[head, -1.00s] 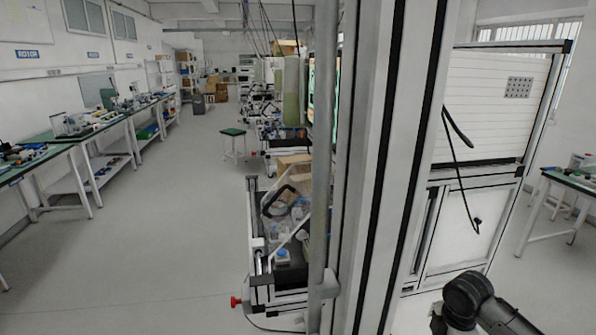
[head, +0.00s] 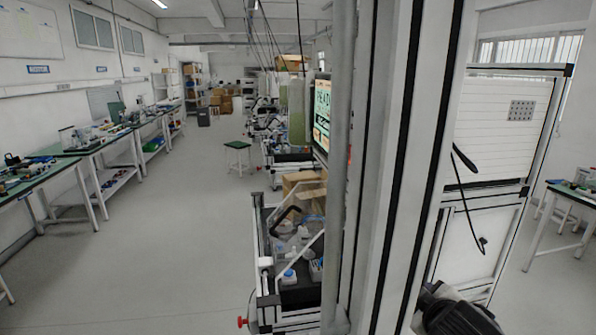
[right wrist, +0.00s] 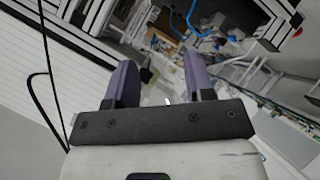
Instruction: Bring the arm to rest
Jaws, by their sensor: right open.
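My right gripper (right wrist: 160,75) shows in the right wrist view with its two purple fingers apart and nothing between them. Beyond its fingers are a pale floor and cluttered equipment, seen tilted. In the head view a dark part of my arm (head: 455,312) shows at the lower right, beside a white cabinet; the gripper on it is out of the picture. My left gripper is not in view.
A tall grey post (head: 405,150) stands close in front. A black cart (head: 292,275) with bottles is left of it. A white cabinet (head: 495,225) is at the right. Workbenches (head: 85,150) line the left wall. The floor (head: 170,240) between is clear.

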